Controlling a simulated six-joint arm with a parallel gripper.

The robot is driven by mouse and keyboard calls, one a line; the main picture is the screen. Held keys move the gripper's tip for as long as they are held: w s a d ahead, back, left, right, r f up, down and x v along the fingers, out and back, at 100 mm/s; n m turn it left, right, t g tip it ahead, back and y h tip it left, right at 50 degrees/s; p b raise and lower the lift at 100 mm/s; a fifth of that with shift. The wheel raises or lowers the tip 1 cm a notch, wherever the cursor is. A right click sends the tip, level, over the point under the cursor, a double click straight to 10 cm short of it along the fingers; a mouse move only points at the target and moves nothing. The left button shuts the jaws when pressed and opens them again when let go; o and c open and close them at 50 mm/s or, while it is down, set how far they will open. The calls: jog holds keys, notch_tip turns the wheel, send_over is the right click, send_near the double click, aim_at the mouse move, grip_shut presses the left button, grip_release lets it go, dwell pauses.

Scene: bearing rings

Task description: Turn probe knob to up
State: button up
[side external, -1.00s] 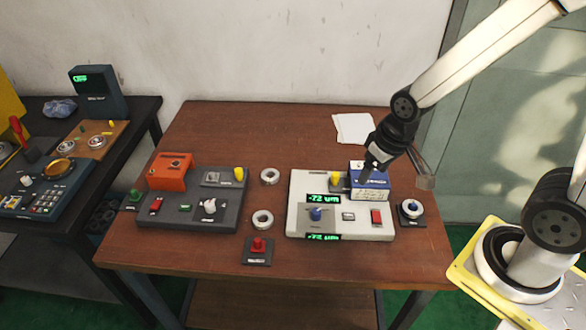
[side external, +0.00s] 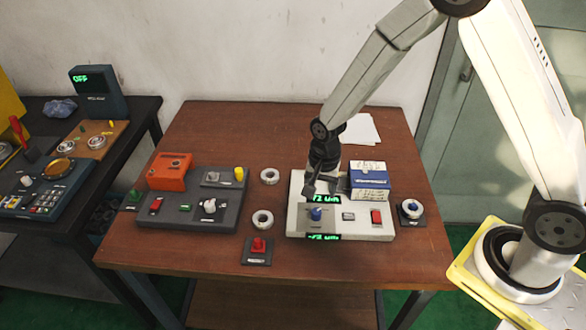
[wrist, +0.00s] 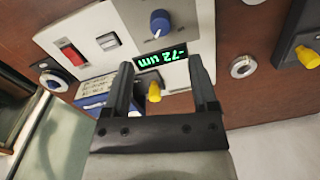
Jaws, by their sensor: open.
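The white panel (side external: 298,225) on the wooden table carries a blue knob (side external: 316,214), a red rocker switch (side external: 376,217) and green displays. The blue knob also shows in the wrist view (wrist: 160,24), with the display reading -72 um (wrist: 160,58) below it. A yellow knob (wrist: 154,92) on the panel shows between my fingers in the wrist view; my arm hides it in the side view. I cannot read which knob is labelled probe. My gripper (side external: 311,190) points down over the panel's left part, just behind the blue knob. It is open and appears empty.
A blue-and-white box (side external: 370,182) stands at the panel's back right, close to my gripper. A dark panel (side external: 180,215) with knobs is to the left, with loose metal rings (side external: 262,219) between the panels. A red button (side external: 258,248) sits in front.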

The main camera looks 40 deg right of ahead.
aim_at(317, 210)
jog(key=shift+f, duration=0.2)
jog(key=shift+w+a+f, duration=0.1)
jog(key=shift+w+f, duration=0.05)
jog(key=shift+f, duration=3.6)
grip_shut()
